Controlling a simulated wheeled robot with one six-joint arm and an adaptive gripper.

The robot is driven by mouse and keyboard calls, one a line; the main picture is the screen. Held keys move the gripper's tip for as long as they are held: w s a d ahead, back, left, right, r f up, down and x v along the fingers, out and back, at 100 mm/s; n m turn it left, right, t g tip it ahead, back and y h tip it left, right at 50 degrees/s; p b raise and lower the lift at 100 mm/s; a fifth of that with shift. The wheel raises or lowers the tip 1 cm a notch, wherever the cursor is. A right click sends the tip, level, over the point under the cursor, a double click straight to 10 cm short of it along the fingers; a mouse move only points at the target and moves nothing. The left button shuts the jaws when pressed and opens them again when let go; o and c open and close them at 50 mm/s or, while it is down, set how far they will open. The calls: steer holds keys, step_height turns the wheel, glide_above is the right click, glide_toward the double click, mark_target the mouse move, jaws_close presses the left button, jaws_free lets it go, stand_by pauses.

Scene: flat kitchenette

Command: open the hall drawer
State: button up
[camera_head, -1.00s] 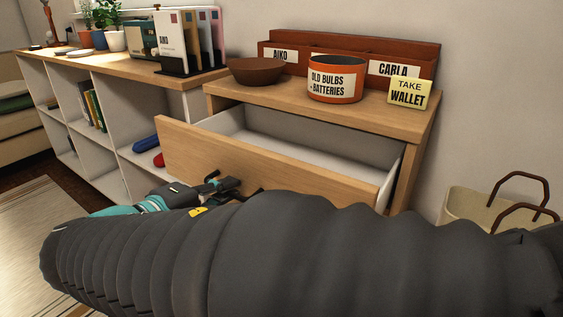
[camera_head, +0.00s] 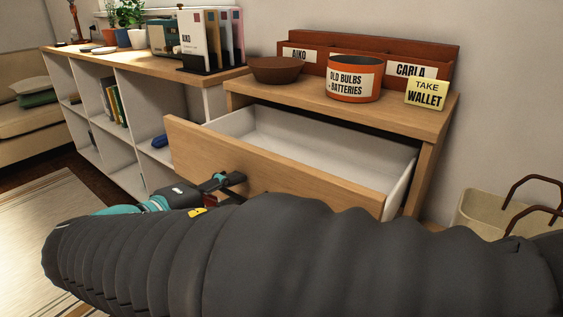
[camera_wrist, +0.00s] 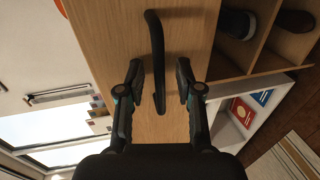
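The hall drawer (camera_head: 260,165) has a light wood front and stands well out of its cabinet. Its pale inside is visible and looks empty. Its dark bar handle (camera_wrist: 156,60) shows in the wrist view, on the wood front. My gripper (camera_wrist: 160,78) is open, with one finger on each side of the handle and a gap to the bar on both sides. In the head view my gripper (camera_head: 222,182) is at the drawer front, and my dark arm hides the lower front and most of the handle.
On the cabinet top (camera_head: 300,98) stand a brown bowl (camera_head: 276,70), an orange battery tub (camera_head: 354,80), a red letter rack (camera_head: 440,62) and a yellow wallet note (camera_head: 426,93). A white shelf unit (camera_head: 140,120) is at left. A beige basket (camera_head: 483,215) is at right.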

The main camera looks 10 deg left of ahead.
steer(key=v, duration=1.2)
